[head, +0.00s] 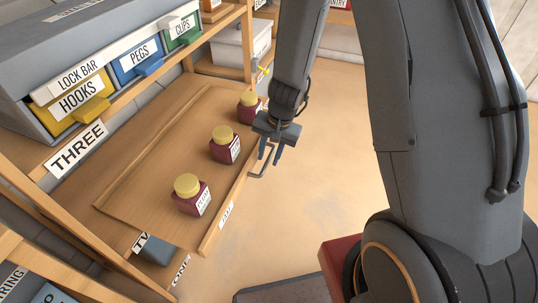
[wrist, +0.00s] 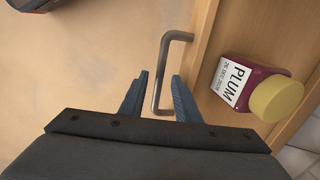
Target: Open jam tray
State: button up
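The jam tray (head: 150,165) is a wooden pull-out tray that sticks out from the shelf unit over the floor. Three dark red jars with yellow lids stand upright on it: a near jar (head: 191,196), a middle jar (head: 225,146) and a far jar (head: 249,107). A grey bar handle (wrist: 163,62) is fixed to the tray's front, and it shows partly in the head view (head: 257,176). My gripper (head: 271,157) is at the handle. In the wrist view its fingers (wrist: 160,76) stand on either side of the bar, with visible gaps. A jar labelled PLUM (wrist: 243,86) is beside them.
A grey box (head: 40,75) with HOOKS, PEGS and CLIPS bins is on the shelf above, behind a lock bar (head: 110,60). A THREE label (head: 77,148) is on the shelf edge. A white bin (head: 238,45) stands at the back. The floor (head: 315,180) before the tray is clear.

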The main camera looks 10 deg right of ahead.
notch_tip(320, 180, up, 8)
jog(key=d+p, duration=0.1)
jog(key=p, duration=0.1)
jog(key=shift+s+f+p, duration=0.15)
jog(key=shift+s+p, duration=0.25)
jog(key=shift+s, duration=0.05)
jog(key=shift+d, duration=0.1)
jog(key=s+d+r+n+p, duration=0.2)
jog(key=s+r+p, duration=0.1)
jog(key=s+r, duration=0.3)
jog(key=s+d+r+n+h+p, duration=0.1)
jog(key=s+r+n+p, duration=0.1)
jog(key=s+r+p, duration=0.2)
jog(key=s+d+r+n+g+p, duration=0.1)
jog(key=s+r+p, duration=0.3)
jog(key=s+r, duration=0.5)
notch_tip(320, 180, up, 6)
jog(key=shift+s+d+f+n+h, duration=0.15)
jog(key=shift+d+f+n+h, duration=0.2)
jog(key=shift+d+n, duration=0.4)
